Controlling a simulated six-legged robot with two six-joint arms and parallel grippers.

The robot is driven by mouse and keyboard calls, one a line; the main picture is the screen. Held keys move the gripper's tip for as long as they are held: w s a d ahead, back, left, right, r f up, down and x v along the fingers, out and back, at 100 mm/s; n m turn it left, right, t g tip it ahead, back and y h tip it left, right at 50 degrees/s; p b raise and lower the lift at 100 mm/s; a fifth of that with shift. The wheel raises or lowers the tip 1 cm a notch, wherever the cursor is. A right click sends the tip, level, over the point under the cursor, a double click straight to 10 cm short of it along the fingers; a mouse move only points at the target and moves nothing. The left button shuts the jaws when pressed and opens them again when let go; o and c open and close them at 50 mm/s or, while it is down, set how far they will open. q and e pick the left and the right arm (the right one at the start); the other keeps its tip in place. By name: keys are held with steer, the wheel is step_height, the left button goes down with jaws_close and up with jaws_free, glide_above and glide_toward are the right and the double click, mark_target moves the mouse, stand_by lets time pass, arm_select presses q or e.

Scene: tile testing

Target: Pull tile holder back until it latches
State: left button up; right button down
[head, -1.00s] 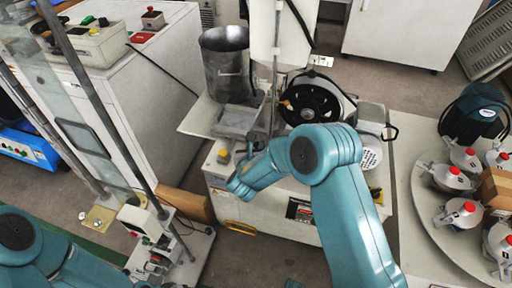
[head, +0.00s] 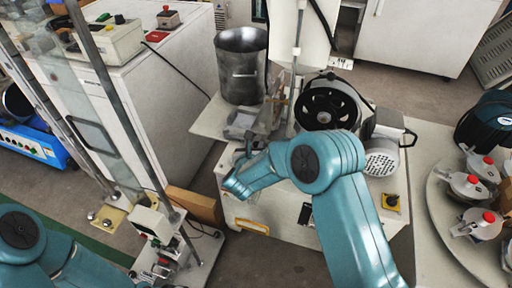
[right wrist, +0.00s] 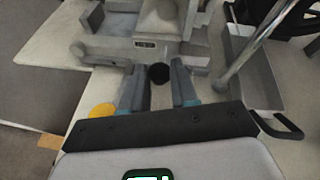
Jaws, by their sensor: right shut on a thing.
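The tile holder (right wrist: 150,47) is a grey metal part with a small dark label in the right wrist view. A round black knob (right wrist: 159,73) shows at its near side. My right gripper (right wrist: 159,90) has one finger on each side of the knob and is shut on it. In the head view, my right wrist is at the front of the white test machine (head: 281,205); the fingertips are mostly hidden there. Grey metal parts of the machine (head: 268,117) stand just beyond the wrist. I cannot tell whether the holder is latched. My left gripper is out of view.
A metal bucket (head: 242,70) and a black wheel (head: 328,105) stand behind the gripper. A slanted metal rod (right wrist: 250,50) is close on its right. A clear-panelled frame (head: 110,100) stands left. A round table with red-capped containers (head: 470,184) is right.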

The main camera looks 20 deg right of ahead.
steer(key=c, duration=0.9)
jaws_free()
steer(key=shift+d, duration=0.1)
steer(key=shift+s, duration=0.1)
steer(key=p+v, duration=0.3)
steer(key=v, duration=1.3)
steer(key=shift+r, duration=0.15)
steer(key=shift+o, duration=0.3)
